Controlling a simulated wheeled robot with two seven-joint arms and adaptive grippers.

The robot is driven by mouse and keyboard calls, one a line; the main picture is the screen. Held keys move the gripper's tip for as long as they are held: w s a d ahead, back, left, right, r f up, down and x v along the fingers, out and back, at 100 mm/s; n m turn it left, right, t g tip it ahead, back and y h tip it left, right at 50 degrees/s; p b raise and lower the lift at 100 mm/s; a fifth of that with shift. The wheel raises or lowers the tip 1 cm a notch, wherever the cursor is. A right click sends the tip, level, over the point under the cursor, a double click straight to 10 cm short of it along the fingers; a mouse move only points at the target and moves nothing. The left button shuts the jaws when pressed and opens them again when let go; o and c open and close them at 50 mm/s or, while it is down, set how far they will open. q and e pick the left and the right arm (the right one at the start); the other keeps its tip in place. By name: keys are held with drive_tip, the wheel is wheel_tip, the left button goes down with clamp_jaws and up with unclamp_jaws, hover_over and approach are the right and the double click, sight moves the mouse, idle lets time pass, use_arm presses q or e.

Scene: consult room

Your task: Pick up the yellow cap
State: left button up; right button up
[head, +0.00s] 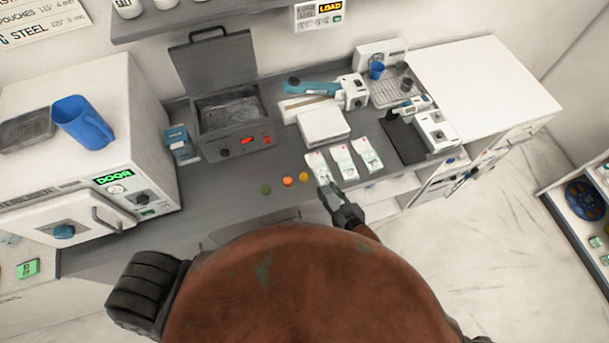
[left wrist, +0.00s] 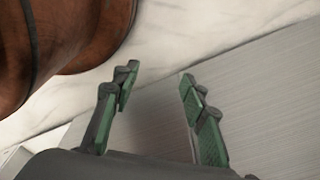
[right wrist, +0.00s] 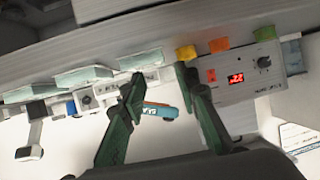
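The yellow cap (head: 304,177) lies near the front edge of the grey counter (head: 225,187), at the right end of a row with an orange cap (head: 287,181) and a green cap (head: 266,189). My right gripper (head: 329,188) is open and empty near the front edge, to the right of the yellow cap and apart from it. In the right wrist view, the yellow cap (right wrist: 186,52) shows just beyond the tip of the right-hand finger of my right gripper (right wrist: 158,84). My left gripper (left wrist: 158,78) is open and empty in the left wrist view; the head view does not show it.
Several white packets (head: 343,163) lie close to the right of the caps. Behind stand an open grey bath (head: 231,110) with a red display and a white box (head: 323,126). A white cabinet (head: 100,110) with a blue jug (head: 82,122) stands left. The counter left of the green cap is clear.

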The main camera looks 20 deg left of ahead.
drive_tip(key=n+y, duration=0.1)
approach(304, 176)
drive_tip(key=shift+w+a+f, duration=0.25)
drive_tip(key=shift+w+a, duration=0.05)
drive_tip(key=shift+w, duration=0.35)
drive_tip(key=x, duration=0.7)
drive_tip(key=shift+a+f, duration=0.1)
drive_tip(key=shift+a, duration=0.1)
drive_tip(key=shift+c, duration=0.6)
drive_tip(key=c, duration=0.4)
